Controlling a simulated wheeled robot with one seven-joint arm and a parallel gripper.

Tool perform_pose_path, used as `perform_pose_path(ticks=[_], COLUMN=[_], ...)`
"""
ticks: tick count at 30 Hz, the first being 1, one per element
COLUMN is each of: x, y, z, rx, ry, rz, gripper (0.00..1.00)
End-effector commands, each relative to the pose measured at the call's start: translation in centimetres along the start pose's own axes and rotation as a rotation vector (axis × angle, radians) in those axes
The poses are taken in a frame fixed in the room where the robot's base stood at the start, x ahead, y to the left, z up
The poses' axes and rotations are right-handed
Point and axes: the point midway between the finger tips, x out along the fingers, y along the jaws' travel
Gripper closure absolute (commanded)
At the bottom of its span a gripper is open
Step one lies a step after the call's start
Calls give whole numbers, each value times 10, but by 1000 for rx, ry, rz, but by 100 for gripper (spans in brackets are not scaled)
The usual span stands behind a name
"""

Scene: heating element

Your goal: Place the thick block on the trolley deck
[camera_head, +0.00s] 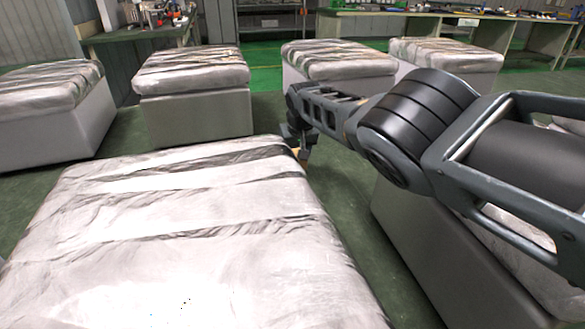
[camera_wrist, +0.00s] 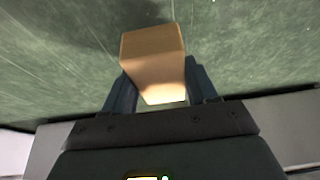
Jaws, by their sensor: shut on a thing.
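In the wrist view a thick tan block (camera_wrist: 153,62) sits between the two fingers of my gripper (camera_wrist: 162,88), which is shut on it. Green floor shows behind the block. In the head view my gripper (camera_head: 303,150) is by the far right corner of the nearest pale padded block-shaped unit, with only a small bit of the tan block (camera_head: 296,152) showing; the arm hides the rest. I cannot make out a trolley deck for certain in either view.
The large pale cushioned unit (camera_head: 190,240) fills the near left. Similar units stand behind it, at the left (camera_head: 50,115), centre left (camera_head: 195,95) and beyond my arm (camera_head: 335,62). Another (camera_head: 440,250) is at the right. Green floor (camera_head: 345,185) lies between them. Workbenches (camera_head: 420,25) line the back.

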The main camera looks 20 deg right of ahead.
Motion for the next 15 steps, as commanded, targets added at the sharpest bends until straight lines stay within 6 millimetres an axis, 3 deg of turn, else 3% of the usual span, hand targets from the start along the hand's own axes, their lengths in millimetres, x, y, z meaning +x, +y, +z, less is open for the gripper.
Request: perform_pose_path(ticks=[1, 6, 15], x=[12, 28, 28], y=[0, -1, -1], z=[5, 11, 11], rx=[0, 0, 1], ry=[-1, 0, 0], rz=[1, 2, 0], gripper=[75, 75, 75])
